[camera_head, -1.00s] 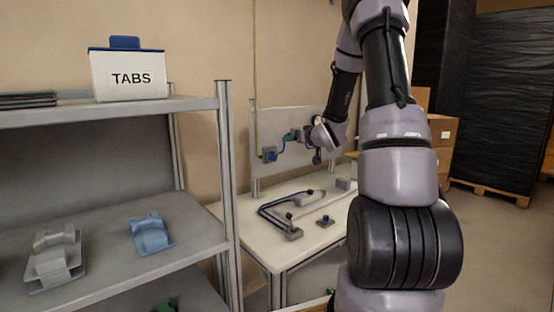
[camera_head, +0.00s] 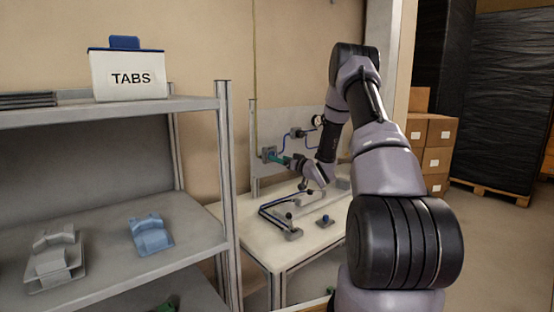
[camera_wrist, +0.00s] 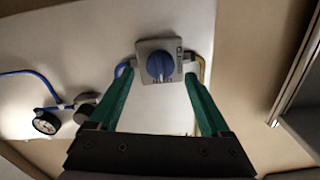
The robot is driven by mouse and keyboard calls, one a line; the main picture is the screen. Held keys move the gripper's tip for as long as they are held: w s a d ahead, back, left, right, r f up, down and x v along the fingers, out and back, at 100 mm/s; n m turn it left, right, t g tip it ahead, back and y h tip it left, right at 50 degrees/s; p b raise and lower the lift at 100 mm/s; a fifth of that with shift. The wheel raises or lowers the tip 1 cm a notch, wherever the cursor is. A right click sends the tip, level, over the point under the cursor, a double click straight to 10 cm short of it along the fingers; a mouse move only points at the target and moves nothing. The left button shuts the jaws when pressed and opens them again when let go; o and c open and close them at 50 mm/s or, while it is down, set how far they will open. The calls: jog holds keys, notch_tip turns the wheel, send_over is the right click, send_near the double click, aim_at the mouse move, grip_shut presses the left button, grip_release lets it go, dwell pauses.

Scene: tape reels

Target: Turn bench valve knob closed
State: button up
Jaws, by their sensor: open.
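A blue round knob (camera_wrist: 160,66) with a pale pointer line sits on a square grey plate (camera_wrist: 144,47) on the upright panel. The lettering beside it is too small to read. In the head view the same plate and knob (camera_head: 269,153) are at the panel's left side. My gripper (camera_wrist: 157,74) is open, its green fingers on either side of the knob in the wrist view; I cannot tell whether they touch it. In the head view my gripper (camera_head: 281,160) is just right of the knob, slightly lower.
The panel also bears a round gauge (camera_head: 319,120), a fitting (camera_head: 296,133) and blue tubing. A grey shelf (camera_head: 110,116) stands at the left.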

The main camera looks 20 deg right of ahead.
jog(key=shift+x, duration=1.45)
grip_shut()
